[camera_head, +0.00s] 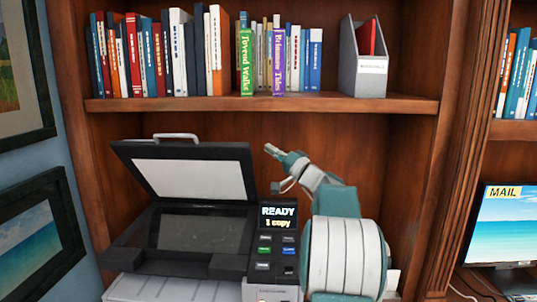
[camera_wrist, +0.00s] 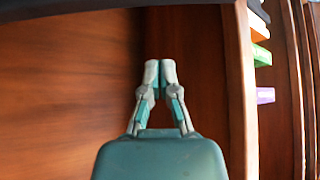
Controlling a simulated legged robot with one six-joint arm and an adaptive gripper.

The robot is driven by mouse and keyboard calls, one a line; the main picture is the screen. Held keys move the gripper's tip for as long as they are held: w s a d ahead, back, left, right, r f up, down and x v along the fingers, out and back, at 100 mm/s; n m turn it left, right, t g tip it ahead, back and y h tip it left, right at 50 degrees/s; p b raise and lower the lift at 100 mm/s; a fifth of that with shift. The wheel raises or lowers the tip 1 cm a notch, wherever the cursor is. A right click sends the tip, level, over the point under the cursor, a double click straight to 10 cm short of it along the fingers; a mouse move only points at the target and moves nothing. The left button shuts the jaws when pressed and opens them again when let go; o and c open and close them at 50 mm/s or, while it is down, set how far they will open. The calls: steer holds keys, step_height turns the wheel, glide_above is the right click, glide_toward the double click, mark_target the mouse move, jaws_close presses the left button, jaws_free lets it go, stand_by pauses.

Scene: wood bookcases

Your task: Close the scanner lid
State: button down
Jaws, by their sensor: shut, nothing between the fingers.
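The scanner (camera_head: 195,240) stands on the lower shelf, with its dark glass bed showing. Its lid (camera_head: 190,172) is raised and tilted back, with the white underside facing forward and a light handle (camera_head: 177,137) at its top edge. My gripper (camera_head: 268,149) is shut and empty. It is beside the lid's upper right corner, apart from the handle, with its fingertips pointing up and left. In the wrist view my gripper (camera_wrist: 160,72) shows with its fingertips together in front of brown wood; the lid cannot be made out there.
A control panel (camera_head: 278,240) reading "READY 1 copy" is right of the scanner bed. The shelf (camera_head: 270,104) above holds books and a grey file holder (camera_head: 363,68), limiting height over the lid. A bookcase upright (camera_head: 455,150) stands right of my arm.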

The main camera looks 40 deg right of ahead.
steer(key=x, duration=0.4)
steer(key=a+x, duration=0.1)
steer(key=x, duration=0.1)
steer(key=shift+w+f, duration=0.15)
steer(key=shift+s+a+f, duration=0.75)
steer(key=shift+a+f, duration=0.15)
